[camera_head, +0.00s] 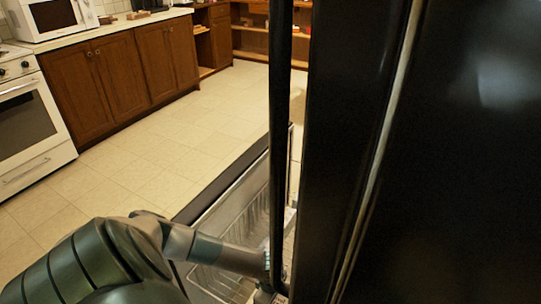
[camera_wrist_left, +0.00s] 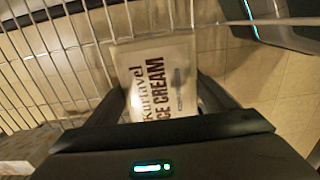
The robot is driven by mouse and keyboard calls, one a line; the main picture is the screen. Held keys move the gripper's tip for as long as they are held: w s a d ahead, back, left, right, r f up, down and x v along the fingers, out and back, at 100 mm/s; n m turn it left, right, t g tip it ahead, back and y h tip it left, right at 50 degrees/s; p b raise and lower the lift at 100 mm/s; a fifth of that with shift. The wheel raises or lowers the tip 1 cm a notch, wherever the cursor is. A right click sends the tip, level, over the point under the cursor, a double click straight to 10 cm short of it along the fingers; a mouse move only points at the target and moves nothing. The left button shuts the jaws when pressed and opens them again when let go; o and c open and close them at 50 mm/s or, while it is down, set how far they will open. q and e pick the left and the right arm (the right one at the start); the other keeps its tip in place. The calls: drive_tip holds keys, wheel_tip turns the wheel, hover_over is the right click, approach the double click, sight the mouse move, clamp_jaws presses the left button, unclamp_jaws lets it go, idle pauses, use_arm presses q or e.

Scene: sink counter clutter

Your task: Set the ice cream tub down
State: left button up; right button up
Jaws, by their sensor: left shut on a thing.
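The ice cream tub (camera_wrist_left: 150,68) is pale, with dark "ICE CREAM" lettering, in the middle of the left wrist view. My left gripper (camera_wrist_left: 168,92) is shut on it, one dark finger on each side. In the head view my left arm reaches from the bottom left to the open wire drawer (camera_head: 212,275). The gripper end there is partly hidden behind a dark upright bar, and I cannot make out the tub. I cannot tell whether the tub touches the drawer floor. My right gripper is not in view.
The glossy black fridge (camera_head: 450,150) fills the right side of the head view, with the dark upright bar (camera_head: 279,120) beside it. Wire bars (camera_wrist_left: 60,50) run close around the tub in the left wrist view. The tiled floor (camera_head: 160,150) on the left is clear.

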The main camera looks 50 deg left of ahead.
use_arm(q)
drive_tip(key=o, duration=1)
drive_tip(key=shift+f, duration=0.1)
drive_tip(key=o, duration=0.5)
drive_tip(key=shift+c, duration=0.2)
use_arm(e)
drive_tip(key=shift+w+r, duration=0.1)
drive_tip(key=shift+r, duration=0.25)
use_arm(q)
wheel_tip(320, 180, up, 12)
drive_tip(key=shift+f+p, duration=0.15)
drive_tip(key=shift+p, duration=0.15)
drive_tip(key=shift+r, duration=0.35)
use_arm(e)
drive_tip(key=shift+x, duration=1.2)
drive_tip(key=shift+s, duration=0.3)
